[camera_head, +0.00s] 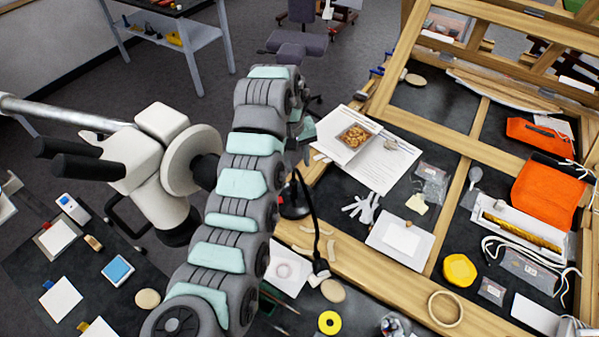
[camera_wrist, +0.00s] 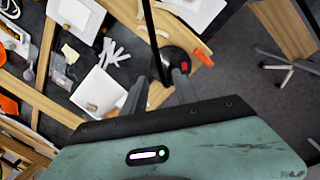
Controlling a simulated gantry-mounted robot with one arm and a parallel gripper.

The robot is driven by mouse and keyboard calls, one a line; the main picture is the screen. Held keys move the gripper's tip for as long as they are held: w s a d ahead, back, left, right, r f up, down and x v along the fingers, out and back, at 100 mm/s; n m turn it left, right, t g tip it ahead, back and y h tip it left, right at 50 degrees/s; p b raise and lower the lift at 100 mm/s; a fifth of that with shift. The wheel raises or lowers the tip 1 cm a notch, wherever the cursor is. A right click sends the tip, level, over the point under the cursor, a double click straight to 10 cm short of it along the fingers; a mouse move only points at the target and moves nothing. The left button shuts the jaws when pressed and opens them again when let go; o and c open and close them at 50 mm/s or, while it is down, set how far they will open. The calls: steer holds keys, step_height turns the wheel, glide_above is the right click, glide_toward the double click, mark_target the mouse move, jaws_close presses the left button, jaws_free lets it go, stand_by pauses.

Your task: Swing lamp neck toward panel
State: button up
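A black desk lamp stands on a round base (camera_head: 294,203) beside my arm, and its thin neck (camera_head: 316,225) bends down toward the front. The base with a red square (camera_wrist: 175,64) and the dark neck (camera_wrist: 152,30) also show in the wrist view. My gripper (camera_wrist: 160,88) has its two grey fingers apart, with the neck passing between them; contact cannot be told. In the head view my arm mostly hides the gripper. Which item is the panel is unclear: a small tray with gold-brown pieces (camera_head: 354,136) lies on papers, and a long tray holds a gilt strip (camera_head: 521,231).
A wooden frame (camera_head: 425,185) crosses the dark worktop. A white jointed device (camera_head: 160,170) stands left of my arm.

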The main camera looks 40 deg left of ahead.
mark_target(300, 176)
steer(key=f, duration=0.2)
steer(key=f+p, duration=0.1)
steer(key=f, duration=0.2)
steer(key=shift+w+d+f, duration=0.15)
steer(key=shift+w+f, duration=0.15)
steer(key=shift+f, duration=0.1)
jaws_close()
stand_by(1.1)
